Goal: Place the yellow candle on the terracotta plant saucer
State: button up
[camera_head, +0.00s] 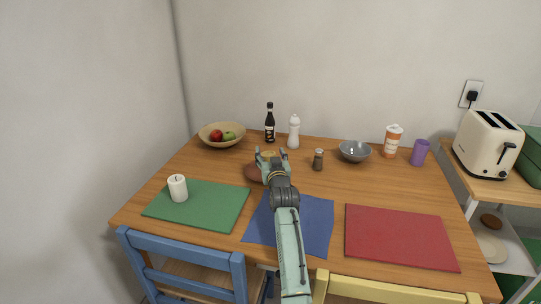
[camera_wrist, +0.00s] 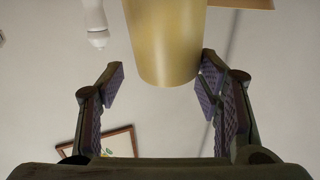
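The yellow candle (camera_wrist: 165,40) shows large in the wrist view, at and between the fingertips. Only part of it shows; one end is cut off by the picture edge. In the head view just a bit of it (camera_head: 268,154) shows between the fingers. My gripper (camera_head: 270,157) is open, its fingers on either side of the candle; a gap shows at the left finger in the wrist view (camera_wrist: 160,80). The terracotta plant saucer (camera_head: 252,171) lies on the table, partly hidden by my gripper. I cannot tell whether the candle rests on it.
Behind stand a fruit bowl (camera_head: 205,138), a dark bottle (camera_head: 270,128) and a white bottle (camera_head: 293,134). A pepper shaker (camera_head: 318,161) and grey bowl (camera_head: 355,153) are to the right. A white candle (camera_head: 178,188) stands on the green mat (camera_head: 222,208). A blue mat (camera_head: 318,220) lies under my arm.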

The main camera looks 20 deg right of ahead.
jog(key=shift+o, duration=0.4)
jog(key=shift+r+p, duration=0.25)
jog(key=shift+p, duration=0.05)
jog(key=b+v, duration=0.2)
jog(key=v, duration=1)
jog(key=shift+r, duration=0.4)
